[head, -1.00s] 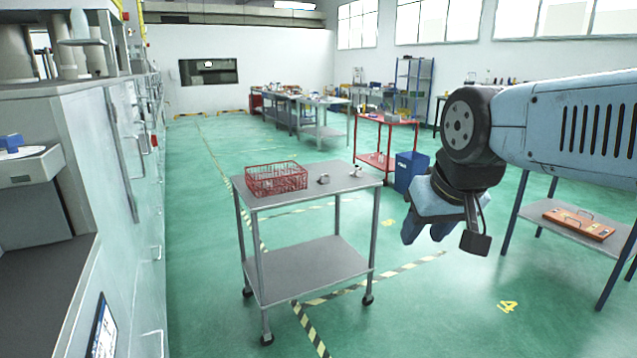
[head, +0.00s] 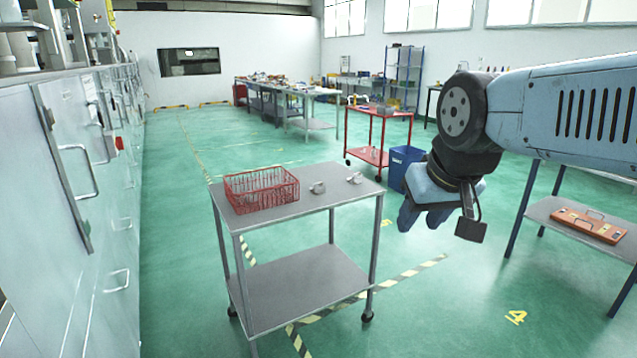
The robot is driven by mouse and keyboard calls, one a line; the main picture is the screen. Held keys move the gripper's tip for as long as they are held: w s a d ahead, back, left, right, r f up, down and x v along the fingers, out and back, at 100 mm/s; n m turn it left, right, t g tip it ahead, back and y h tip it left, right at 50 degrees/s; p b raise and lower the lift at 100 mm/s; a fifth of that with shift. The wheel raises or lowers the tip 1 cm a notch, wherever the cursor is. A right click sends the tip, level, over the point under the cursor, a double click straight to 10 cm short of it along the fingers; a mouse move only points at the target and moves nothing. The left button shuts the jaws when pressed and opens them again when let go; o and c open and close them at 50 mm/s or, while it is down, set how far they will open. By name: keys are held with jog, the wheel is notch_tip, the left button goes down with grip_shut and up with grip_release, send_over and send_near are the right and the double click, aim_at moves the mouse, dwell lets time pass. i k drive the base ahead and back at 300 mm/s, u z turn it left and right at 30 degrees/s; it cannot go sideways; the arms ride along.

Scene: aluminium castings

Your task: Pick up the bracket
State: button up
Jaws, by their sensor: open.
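Two small grey metal parts lie on the top of a grey wheeled cart (head: 270,221) in the head view. One part (head: 318,187) is near the middle of the top, just right of a red wire basket. The other part (head: 354,178) lies farther right, near the back right corner. Both are too small to tell which is the bracket. My gripper (head: 424,221) is open and empty, pointing down beyond the right side of the cart, apart from both parts.
The red wire basket (head: 261,189) stands on the cart's left side. Grey cabinets (head: 70,180) line the left. A blue bin (head: 404,166) and red cart (head: 378,140) stand behind. A table with an orange case (head: 590,225) is at right. Green floor between is free.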

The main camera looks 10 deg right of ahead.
aim_at(317, 190)
jog(key=i, duration=0.9)
jog(key=u, duration=0.1)
